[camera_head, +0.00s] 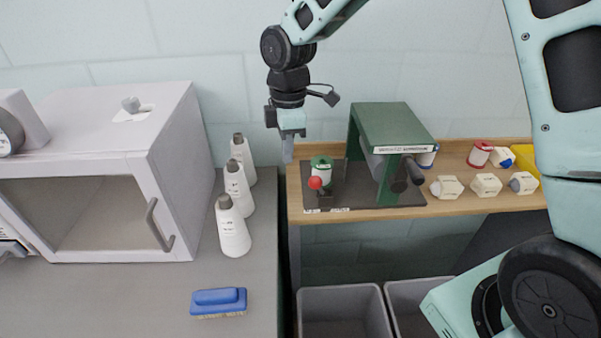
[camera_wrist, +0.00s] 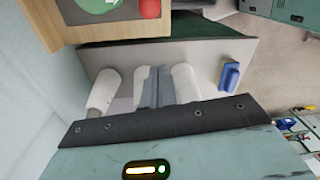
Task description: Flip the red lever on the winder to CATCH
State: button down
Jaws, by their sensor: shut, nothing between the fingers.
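The winder (camera_head: 392,128) is a green housing with a black crank on a dark base plate, standing on a wooden shelf. Its red lever (camera_head: 315,183) is a red ball knob on a short black stem at the left front of the plate, beside a green-capped spool (camera_head: 321,166). The red knob also shows at the top of the wrist view (camera_wrist: 150,8). My gripper (camera_head: 287,152) is shut and empty, pointing down, above and to the left of the lever and apart from it. The CATCH marking is too small to read.
White bottles (camera_head: 233,230) stand on the grey counter to the left, with a blue brush (camera_head: 218,302) in front. A white cabinet (camera_head: 120,215) stands at far left. Several white bobbins (camera_head: 486,184) sit on the shelf's right. Grey bins (camera_head: 343,312) are below the shelf.

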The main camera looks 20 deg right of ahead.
aim_at(320, 190)
jog(key=f, duration=0.3)
jog(key=f+p, duration=0.1)
jog(key=f, duration=0.2)
jog(key=f+p, duration=0.1)
jog(key=f, duration=0.3)
jog(key=shift+s+a, duration=0.3)
jog(key=d, duration=0.1)
jog(key=d+r+p, duration=0.1)
jog(key=shift+s+d+r, duration=0.15)
jog(key=shift+d, duration=0.25)
jog(key=shift+d+p, duration=0.3)
jog(key=shift+d, duration=0.2)
